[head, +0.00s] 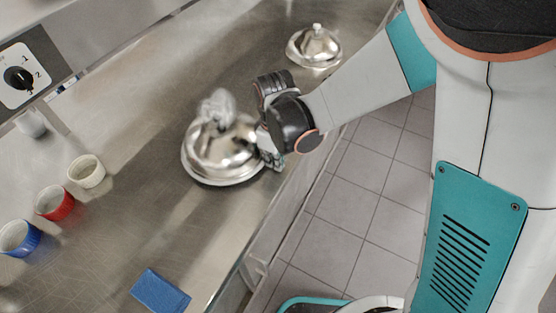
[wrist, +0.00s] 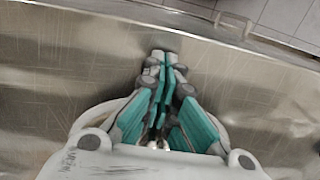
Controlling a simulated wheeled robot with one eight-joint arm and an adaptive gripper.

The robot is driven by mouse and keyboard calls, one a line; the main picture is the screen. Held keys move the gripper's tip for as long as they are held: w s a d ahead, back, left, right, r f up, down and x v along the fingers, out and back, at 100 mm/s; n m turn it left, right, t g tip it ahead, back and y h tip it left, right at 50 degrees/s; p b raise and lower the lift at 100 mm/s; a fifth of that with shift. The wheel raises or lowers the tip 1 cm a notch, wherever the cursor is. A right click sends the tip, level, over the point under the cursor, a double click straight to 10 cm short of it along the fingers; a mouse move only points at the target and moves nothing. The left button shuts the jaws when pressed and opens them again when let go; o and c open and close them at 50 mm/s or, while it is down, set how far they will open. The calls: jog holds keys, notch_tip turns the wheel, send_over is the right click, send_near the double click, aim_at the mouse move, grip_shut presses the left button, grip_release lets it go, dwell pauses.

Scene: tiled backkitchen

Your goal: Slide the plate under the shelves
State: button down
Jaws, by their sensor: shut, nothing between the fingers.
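A silver domed lid (head: 222,148) sits on a pale plate (head: 212,183) on the steel counter. Only the plate's rim shows below the lid. My gripper (head: 272,160) is at the right side of the plate and lid, close to the rim; I cannot tell whether it touches. In the wrist view its teal fingers (wrist: 165,62) are together with nothing between them. Part of a pale rim (wrist: 90,118) shows beside the fingers there, the rest hidden by my gripper. I cannot make out the shelves for certain.
A second domed lid (head: 314,46) stands farther back. White (head: 86,171), red (head: 55,203) and blue (head: 20,238) cups stand at left. A blue block-like item (head: 160,291) lies near the front. A dial panel (head: 25,77) is at upper left. The counter's edge runs along the right.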

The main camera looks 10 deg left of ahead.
aim_at(181, 123)
jog(key=w+a, duration=0.4)
jog(key=a, duration=0.7)
jog(key=w+a, duration=0.5)
jog(key=a, duration=0.5)
jog(key=w+a, duration=0.4)
jog(key=a, duration=0.7)
jog(key=shift+w+a, duration=0.35)
jog(key=shift+w, duration=0.05)
jog(key=shift+d, duration=0.2)
jog(key=d, duration=0.1)
jog(key=s+d, duration=0.1)
jog(key=d, duration=0.1)
jog(key=shift+s+d+r, duration=0.25)
jog(key=shift+s+r, duration=0.05)
jog(key=shift+r, duration=0.1)
notch_tip(181, 123, up, 9)
jog(key=p, duration=0.2)
jog(key=shift+r+p, duration=0.15)
jog(key=shift+p, duration=0.15)
jog(key=shift+a, duration=0.1)
